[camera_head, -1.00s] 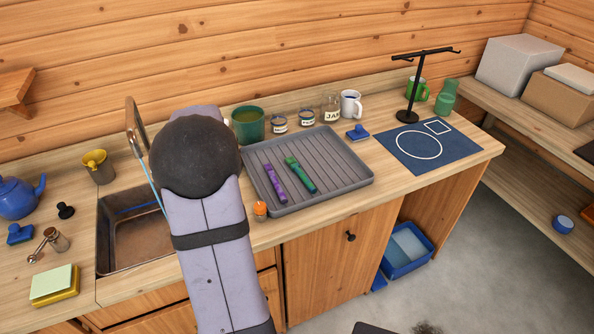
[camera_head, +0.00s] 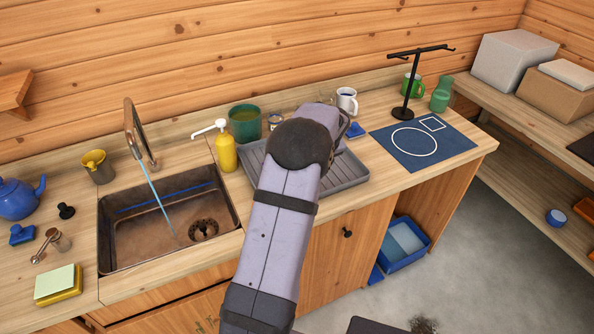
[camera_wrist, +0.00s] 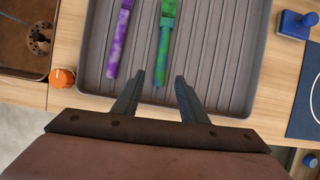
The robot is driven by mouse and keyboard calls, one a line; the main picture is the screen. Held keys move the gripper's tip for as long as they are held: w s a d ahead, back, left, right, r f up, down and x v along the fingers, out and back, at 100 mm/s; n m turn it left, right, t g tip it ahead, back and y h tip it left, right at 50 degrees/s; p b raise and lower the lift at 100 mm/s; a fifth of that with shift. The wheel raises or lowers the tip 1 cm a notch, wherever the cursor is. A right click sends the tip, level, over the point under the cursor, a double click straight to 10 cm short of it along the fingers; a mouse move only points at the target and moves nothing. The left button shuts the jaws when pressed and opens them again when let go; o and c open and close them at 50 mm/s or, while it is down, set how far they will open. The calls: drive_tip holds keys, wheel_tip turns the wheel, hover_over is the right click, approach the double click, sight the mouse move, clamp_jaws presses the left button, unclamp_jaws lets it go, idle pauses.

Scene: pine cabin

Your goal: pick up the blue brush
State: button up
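A small blue block with a raised handle, like a brush, is at the tray's right side, partly behind my arm in the head view (camera_head: 355,130). It also shows at the upper right of the wrist view (camera_wrist: 293,25). A similar blue block (camera_head: 22,234) lies left of the sink; the frames do not settle which is the brush. My gripper (camera_wrist: 158,78) is open and empty, its fingers apart at the tray's front edge, left of the right-hand blue block. The head view mostly hides the gripper behind my arm.
The grey ribbed tray (camera_wrist: 225,70) holds a purple (camera_wrist: 118,45) and a green (camera_wrist: 165,45) handled tool. An orange knob (camera_wrist: 62,77) is left of it. A yellow soap bottle (camera_head: 226,152), green pot (camera_head: 245,122) and white mug (camera_head: 346,100) stand behind. A blue mat (camera_head: 425,155) lies right.

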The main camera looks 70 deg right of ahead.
drive_tip(key=shift+p+x, duration=1.35)
drive_tip(key=shift+x, duration=1.65)
drive_tip(key=shift+d, duration=0.15)
clamp_jaws()
